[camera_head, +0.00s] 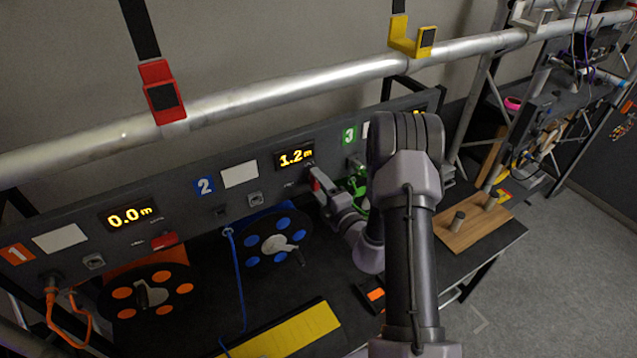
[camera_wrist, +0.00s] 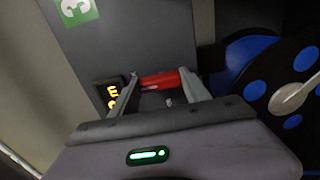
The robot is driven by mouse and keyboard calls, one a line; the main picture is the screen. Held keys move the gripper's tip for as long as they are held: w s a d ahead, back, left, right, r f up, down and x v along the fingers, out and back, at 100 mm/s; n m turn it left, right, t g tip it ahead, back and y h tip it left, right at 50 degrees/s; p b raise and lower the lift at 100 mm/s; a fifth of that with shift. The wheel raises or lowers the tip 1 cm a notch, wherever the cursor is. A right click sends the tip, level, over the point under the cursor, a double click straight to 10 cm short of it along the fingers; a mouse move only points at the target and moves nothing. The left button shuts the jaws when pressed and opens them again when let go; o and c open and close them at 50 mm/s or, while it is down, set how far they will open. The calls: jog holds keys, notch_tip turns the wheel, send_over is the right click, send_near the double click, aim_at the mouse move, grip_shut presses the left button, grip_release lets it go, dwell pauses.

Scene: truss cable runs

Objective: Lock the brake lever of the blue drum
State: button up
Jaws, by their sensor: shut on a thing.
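The blue drum (camera_head: 288,236) sits below panel section 2, under the display reading 1.2 m (camera_head: 295,156). Its blue discs also show at the right of the wrist view (camera_wrist: 250,48). The red brake lever (camera_wrist: 160,79) is on the panel beside that display, between the fingers of my gripper (camera_wrist: 159,76). My gripper is shut on the lever. In the head view my gripper (camera_head: 320,182) is at the panel right of the blue drum, and only a little red of the lever shows past it. The lever's exact angle is hard to tell.
An orange drum (camera_head: 150,293) and its red lever (camera_head: 165,241) are at the left. A green drum (camera_head: 357,190) is partly behind my arm. A blue cable (camera_head: 238,275) hangs in front, above a yellow plate (camera_head: 282,333). A truss tube (camera_head: 300,79) runs above the panel.

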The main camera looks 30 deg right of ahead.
dwell(0.4)
jog(key=o, duration=1.4)
jog(key=s+b, duration=0.1)
jog(key=s, duration=0.4)
jog(key=s+b, duration=0.1)
jog(key=s, duration=0.5)
jog(key=s+b, duration=0.1)
jog(key=s, duration=0.5)
jog(key=shift+s+d, duration=0.2)
jog(key=shift+d, duration=0.1)
